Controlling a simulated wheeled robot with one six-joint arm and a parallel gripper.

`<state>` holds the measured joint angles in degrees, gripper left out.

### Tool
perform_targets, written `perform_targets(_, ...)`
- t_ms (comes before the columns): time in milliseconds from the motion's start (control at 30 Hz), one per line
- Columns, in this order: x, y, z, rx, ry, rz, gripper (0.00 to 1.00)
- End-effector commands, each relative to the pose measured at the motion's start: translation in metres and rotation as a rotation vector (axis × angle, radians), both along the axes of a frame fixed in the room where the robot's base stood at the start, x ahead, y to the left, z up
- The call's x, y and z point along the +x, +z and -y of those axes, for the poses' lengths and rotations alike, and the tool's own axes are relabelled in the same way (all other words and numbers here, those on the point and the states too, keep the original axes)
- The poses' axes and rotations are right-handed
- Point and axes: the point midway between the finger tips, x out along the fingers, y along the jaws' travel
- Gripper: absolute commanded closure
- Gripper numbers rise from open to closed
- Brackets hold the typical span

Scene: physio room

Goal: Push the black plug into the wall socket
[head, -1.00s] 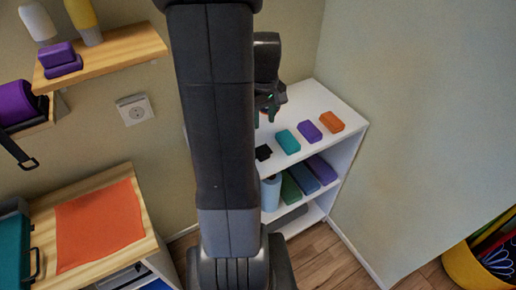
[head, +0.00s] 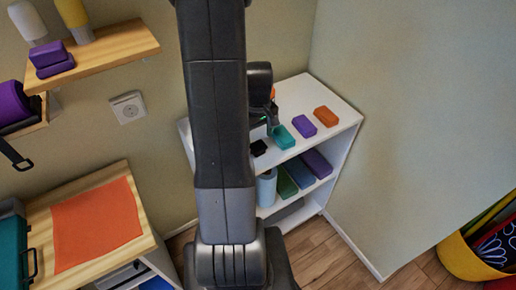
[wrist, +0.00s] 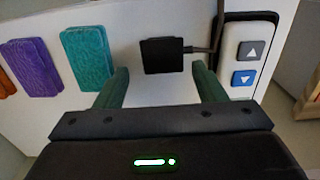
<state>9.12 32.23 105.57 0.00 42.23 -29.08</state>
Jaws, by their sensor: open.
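The black plug (wrist: 163,55) lies on top of the white shelf unit (wrist: 40,95), with a cable running off its right side in the wrist view. In the head view the plug (head: 259,148) shows as a small dark block beside my arm. My gripper (wrist: 160,78) is open, its two green fingertips apart on either side of and just short of the plug, with nothing between them. In the head view my gripper (head: 271,122) is above the shelf top, partly hidden by my arm. The wall socket (head: 128,107) is on the wall at the left and looks empty.
Teal (head: 284,136), purple (head: 304,126) and orange (head: 326,117) blocks lie right of the plug in the head view. A remote with arrow buttons (wrist: 246,62) lies beside the plug. A wooden shelf (head: 110,45) is above the socket; a wooden cabinet (head: 140,215) stands below.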

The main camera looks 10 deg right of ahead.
Motion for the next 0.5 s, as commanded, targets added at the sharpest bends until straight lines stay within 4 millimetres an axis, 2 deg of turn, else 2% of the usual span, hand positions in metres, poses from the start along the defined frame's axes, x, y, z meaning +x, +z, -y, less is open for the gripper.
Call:
perform_targets(267, 0.0, -0.001, 0.0, 0.0, 0.0, -0.001, 0.36)
perform_targets(500, -0.005, -0.027, -0.002, 0.001, 0.0, -0.006, 0.36)
